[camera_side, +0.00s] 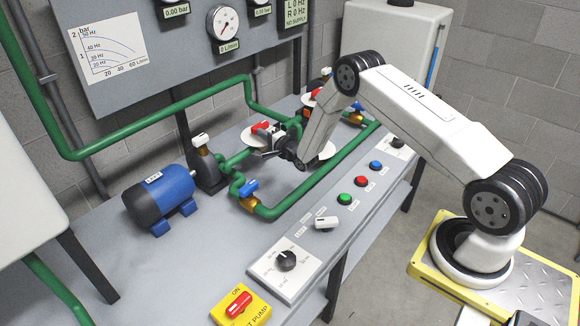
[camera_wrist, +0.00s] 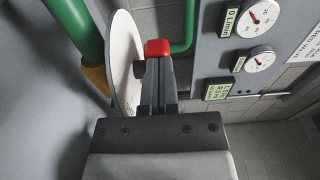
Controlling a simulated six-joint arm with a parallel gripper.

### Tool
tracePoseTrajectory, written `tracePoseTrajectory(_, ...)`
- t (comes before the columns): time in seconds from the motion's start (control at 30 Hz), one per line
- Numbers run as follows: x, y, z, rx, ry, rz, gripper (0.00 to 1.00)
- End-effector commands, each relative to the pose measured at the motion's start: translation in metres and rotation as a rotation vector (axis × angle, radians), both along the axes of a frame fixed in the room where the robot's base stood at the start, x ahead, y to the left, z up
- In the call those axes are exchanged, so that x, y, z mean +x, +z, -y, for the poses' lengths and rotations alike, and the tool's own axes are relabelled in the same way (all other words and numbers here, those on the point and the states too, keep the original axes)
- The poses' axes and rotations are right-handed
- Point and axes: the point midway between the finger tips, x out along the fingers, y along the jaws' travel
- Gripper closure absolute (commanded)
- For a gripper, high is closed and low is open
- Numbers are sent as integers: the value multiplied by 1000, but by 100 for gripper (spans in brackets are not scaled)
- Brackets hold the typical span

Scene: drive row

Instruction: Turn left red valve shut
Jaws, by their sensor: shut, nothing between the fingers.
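The left red valve handle (camera_side: 261,126) sits at a white disc (camera_side: 252,137) on the green pipework, in the middle of the side view. My gripper (camera_side: 268,153) is close in front of it, with its dark fingers reaching toward the disc. In the wrist view a red handle (camera_wrist: 157,48) shows just beyond the tips of my gripper (camera_wrist: 158,63), with the white disc (camera_wrist: 125,70) at its left. My fingers are shut with nothing between them. Whether they touch the handle cannot be told. A second red handle (camera_side: 315,92) stands further back; my arm partly hides its disc.
Green pipes (camera_side: 300,195) and blue-handled valves (camera_side: 248,188) lie close around my gripper. A blue motor (camera_side: 160,199) stands at left. Buttons and knobs line the bench front (camera_side: 330,215). A gauge panel (camera_side: 185,45) rises behind.

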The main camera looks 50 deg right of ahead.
Motion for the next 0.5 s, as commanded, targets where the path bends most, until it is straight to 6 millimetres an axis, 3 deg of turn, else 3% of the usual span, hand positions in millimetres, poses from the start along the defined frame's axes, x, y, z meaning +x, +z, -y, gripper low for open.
tracePoseTrajectory(0.5,4,0,-6,0,-107,1,100)
